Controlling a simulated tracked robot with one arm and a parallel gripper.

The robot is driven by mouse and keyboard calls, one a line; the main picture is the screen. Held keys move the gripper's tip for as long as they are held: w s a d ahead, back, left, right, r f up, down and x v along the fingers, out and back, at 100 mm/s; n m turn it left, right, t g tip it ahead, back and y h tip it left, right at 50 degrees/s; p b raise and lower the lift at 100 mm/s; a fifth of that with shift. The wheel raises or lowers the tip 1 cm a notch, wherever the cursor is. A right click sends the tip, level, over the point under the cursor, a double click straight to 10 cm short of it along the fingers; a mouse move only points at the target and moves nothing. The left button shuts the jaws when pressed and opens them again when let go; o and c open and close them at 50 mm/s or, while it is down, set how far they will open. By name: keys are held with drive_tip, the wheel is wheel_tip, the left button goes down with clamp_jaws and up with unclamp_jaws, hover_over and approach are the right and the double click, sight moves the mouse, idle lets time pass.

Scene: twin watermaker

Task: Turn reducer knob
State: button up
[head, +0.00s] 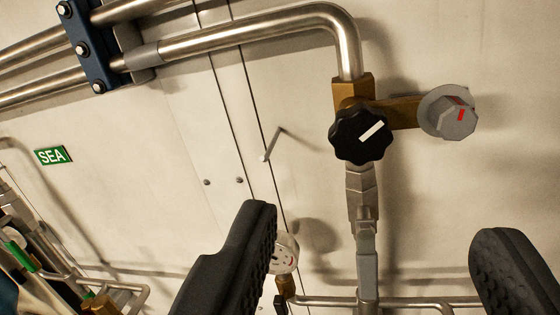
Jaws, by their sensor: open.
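The likely reducer knob is a black lobed knob (361,133) with a white pointer bar, on a brass valve body (353,90) at the upper right. The bar slants up to the right. A grey knob (450,113) with a red mark sits to its right on a brass side branch. I cannot tell for certain which knob is the reducer. My gripper (375,250) is open and empty, its two black ridged fingers wide apart at the bottom. The fingers appear below the knobs and touch neither. The left finger partly hides a small round gauge.
A steel pipe (270,30) bends down into the brass valve. A grey fitting (366,250) runs down between my fingers to a lower horizontal pipe (400,302). The gauge (286,254) stands beside the left finger. A green SEA sign (53,156) and piping are at left.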

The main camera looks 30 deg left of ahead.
sight(359, 142)
drive_tip(key=shift+t+h, duration=0.3)
drive_tip(key=shift+h, duration=0.4)
drive_tip(key=w+a+p, duration=0.1)
drive_tip(key=w+p, duration=0.1)
drive_tip(key=w, duration=0.1)
drive_tip(key=w+a+f+p, duration=0.1)
drive_tip(key=w+p, duration=0.1)
drive_tip(key=w, duration=0.2)
drive_tip(key=w+a+p, duration=0.1)
drive_tip(key=w, duration=0.3)
drive_tip(key=shift+a+f+p, duration=0.15)
drive_tip(key=shift+f+p, duration=0.25)
drive_tip(key=c, duration=1)
